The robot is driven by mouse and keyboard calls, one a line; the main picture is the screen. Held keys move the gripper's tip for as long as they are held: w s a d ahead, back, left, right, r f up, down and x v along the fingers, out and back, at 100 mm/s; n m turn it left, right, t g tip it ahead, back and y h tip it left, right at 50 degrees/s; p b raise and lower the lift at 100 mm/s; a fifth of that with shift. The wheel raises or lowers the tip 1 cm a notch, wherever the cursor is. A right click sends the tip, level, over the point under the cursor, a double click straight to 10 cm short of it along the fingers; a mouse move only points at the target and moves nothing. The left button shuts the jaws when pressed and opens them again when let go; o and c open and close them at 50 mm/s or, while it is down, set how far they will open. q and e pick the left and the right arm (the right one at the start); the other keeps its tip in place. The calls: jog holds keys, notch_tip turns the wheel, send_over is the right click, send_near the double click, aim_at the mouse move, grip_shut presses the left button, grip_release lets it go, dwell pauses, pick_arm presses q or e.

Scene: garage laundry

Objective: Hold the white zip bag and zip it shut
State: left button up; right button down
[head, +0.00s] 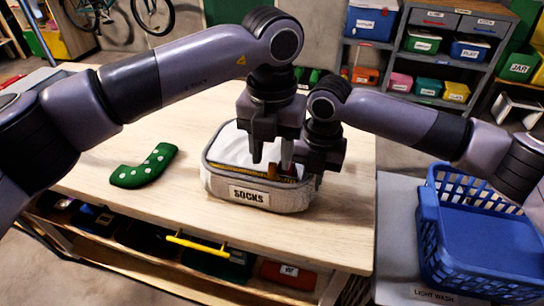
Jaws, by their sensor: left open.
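The white zip bag (222,183), labelled SOCKS on its front, sits on the wooden tabletop. Its top shows a whitish inner area and a yellow zip strip (268,176) along the front edge. My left gripper (272,158) points down over the middle of the bag, its fingers apart, close to the zip. A small reddish piece shows by its right finger. My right gripper (314,172) points down at the bag's right end, right beside the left gripper. Its fingertips are hard to make out, so I cannot tell whether it grips the bag.
A green sock with white dots (145,166) lies on the table (120,215) left of the bag. A blue laundry basket (480,235) stands at the right, beyond the table edge. Shelves with labelled bins (425,60) stand behind.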

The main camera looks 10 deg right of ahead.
pick_arm(q)
notch_tip(320, 180, up, 10)
dwell(0.3)
jog(key=shift+r, duration=0.1)
jog(key=shift+a, duration=0.1)
jog(key=c, duration=0.7)
jog(key=shift+w+a+f+g+h, duration=0.25)
jog(key=shift+g+h, duration=0.05)
grip_shut()
jog(key=g+h, duration=0.2)
jog(key=h, duration=0.2)
send_near(271, 163)
jog(key=a+r, duration=0.1)
jog(key=a, duration=0.1)
jog(key=w+a+f+g+h, duration=0.1)
jog(key=w+a+f+h, duration=0.25)
jog(key=a, duration=0.45)
jog(key=shift+h, duration=0.35)
jog(key=x, duration=0.9)
jog(key=shift+s+d+r, duration=0.2)
jog(key=shift+s+d, duration=0.05)
jog(key=shift+d, duration=0.1)
jog(key=shift+s+d, duration=0.25)
jog(key=shift+d, duration=0.4)
jog(key=shift+s+d, duration=0.2)
jog(key=shift+d, duration=0.45)
jog(key=shift+s+d, duration=0.25)
jog(key=shift+d, duration=0.35)
